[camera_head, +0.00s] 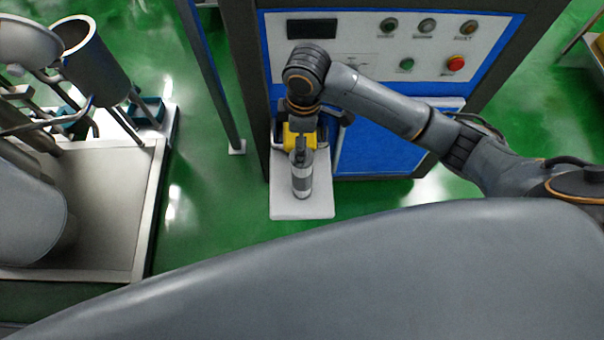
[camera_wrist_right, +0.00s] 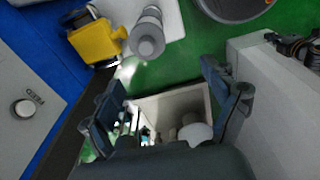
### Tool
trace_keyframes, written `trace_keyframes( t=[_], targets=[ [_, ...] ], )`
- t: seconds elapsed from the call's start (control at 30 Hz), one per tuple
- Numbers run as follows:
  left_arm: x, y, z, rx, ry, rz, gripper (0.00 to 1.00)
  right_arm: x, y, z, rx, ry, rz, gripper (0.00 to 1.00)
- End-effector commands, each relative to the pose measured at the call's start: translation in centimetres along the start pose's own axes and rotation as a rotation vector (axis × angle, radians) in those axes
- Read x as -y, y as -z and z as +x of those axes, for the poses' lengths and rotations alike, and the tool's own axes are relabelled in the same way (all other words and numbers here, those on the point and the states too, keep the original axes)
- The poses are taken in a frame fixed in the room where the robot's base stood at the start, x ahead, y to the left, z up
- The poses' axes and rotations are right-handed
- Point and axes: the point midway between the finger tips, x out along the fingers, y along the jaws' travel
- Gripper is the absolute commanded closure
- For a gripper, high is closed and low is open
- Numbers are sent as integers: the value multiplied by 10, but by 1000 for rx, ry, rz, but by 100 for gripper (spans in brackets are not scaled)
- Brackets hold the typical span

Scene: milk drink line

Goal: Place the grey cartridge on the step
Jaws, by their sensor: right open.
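The grey cartridge (camera_head: 301,180) appears to stand upright on the white step (camera_head: 290,209) at the foot of the machine. In the right wrist view, the cartridge (camera_wrist_right: 148,35) shows its round end toward the camera, with the step (camera_wrist_right: 172,18) beside and behind it. My right gripper (camera_wrist_right: 165,100) is open, with its two fingers spread and the cartridge outside them. In the head view, my right arm reaches in from the right and its wrist is just behind the cartridge. My left gripper is not in view.
A yellow part (camera_head: 300,135) is mounted on the blue and white machine (camera_head: 375,150), right behind the cartridge; it also shows in the wrist view (camera_wrist_right: 97,42). A metal platform (camera_head: 110,200) with a cylindrical vessel (camera_head: 92,60) stands at left. Green floor lies between.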

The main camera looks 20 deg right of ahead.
Motion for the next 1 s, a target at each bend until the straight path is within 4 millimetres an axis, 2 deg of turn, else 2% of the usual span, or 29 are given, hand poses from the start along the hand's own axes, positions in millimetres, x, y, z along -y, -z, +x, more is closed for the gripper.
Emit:
trace_keyframes(
  t=[0.03,0.1,0.23,0.6,0.87,1.0],
  targets=[
    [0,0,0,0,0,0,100,-10,-5,-5,26,-3,-12,13],
    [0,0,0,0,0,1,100,-16,-10,-8,48,2,-23,13],
    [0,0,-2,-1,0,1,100,-20,-14,-2,65,10,-31,13],
    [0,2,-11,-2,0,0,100,-19,-17,64,65,11,-31,13],
    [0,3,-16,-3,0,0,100,-19,-16,82,63,8,-32,13],
    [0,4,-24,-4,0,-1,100,-18,-13,101,64,10,-31,13]
  ],
)
